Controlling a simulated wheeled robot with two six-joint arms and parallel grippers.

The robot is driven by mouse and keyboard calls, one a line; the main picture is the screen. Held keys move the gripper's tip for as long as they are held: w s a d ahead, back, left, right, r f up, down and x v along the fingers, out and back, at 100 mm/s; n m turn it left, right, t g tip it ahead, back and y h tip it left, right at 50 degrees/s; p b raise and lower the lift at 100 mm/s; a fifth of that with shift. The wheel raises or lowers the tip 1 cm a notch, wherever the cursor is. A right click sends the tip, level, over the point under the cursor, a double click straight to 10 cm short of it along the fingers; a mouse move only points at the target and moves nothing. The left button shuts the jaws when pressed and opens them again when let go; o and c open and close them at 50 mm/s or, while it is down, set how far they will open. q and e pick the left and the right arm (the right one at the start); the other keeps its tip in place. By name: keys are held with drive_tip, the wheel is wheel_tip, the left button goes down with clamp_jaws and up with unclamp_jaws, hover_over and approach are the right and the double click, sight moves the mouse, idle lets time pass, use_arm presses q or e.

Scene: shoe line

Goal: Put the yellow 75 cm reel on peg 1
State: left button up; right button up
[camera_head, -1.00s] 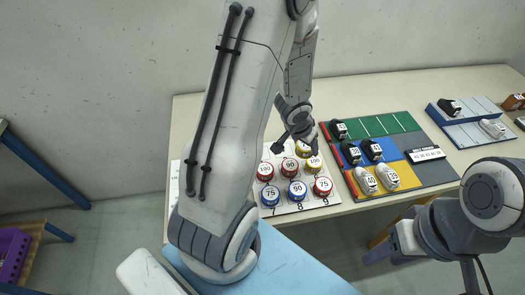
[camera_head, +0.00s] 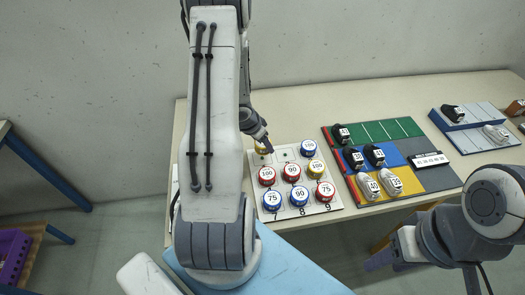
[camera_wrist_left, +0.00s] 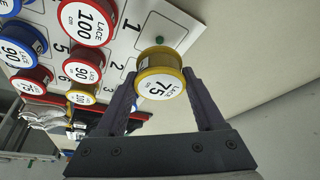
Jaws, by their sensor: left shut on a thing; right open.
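The yellow 75 reel (camera_wrist_left: 160,75) is between the fingers of my left gripper (camera_wrist_left: 158,88), which is shut on it, label facing the wrist camera. In the head view the reel (camera_head: 261,149) shows only partly behind my left gripper (camera_head: 262,143), over the far left corner of the peg board (camera_head: 334,204). In the left wrist view, bare green peg 1 (camera_wrist_left: 160,40) stands beside the printed 1, just past the reel's edge. The reel looks apart from it; the height gap is unclear. My right gripper (camera_head: 383,260) is open, low at the right, away from the board.
A blue 100 reel (camera_head: 308,147) stands at the board's far right. Red 100 (camera_head: 267,175), red 90 (camera_head: 292,172) and yellow 100 (camera_head: 316,168) reels fill the middle row. Several reels fill the front row. A coloured shoe mat (camera_head: 420,172) lies to the right.

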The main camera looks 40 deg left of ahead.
sight(265, 157)
use_arm(q)
drive_tip(key=shift+a+f+b, duration=0.1)
drive_tip(key=shift+f+b, duration=1.15)
drive_tip(key=shift+f, duration=0.8)
drive_tip(key=shift+f+b, duration=0.4)
drive_tip(key=shift+f, duration=0.2)
drive_tip(key=o, duration=1.4)
drive_tip(key=shift+c, duration=0.2)
drive_tip(key=p+v, duration=0.7)
drive_tip(key=v, duration=0.6)
drive_tip(key=shift+w+r, duration=0.2)
drive_tip(key=shift+w, duration=0.1)
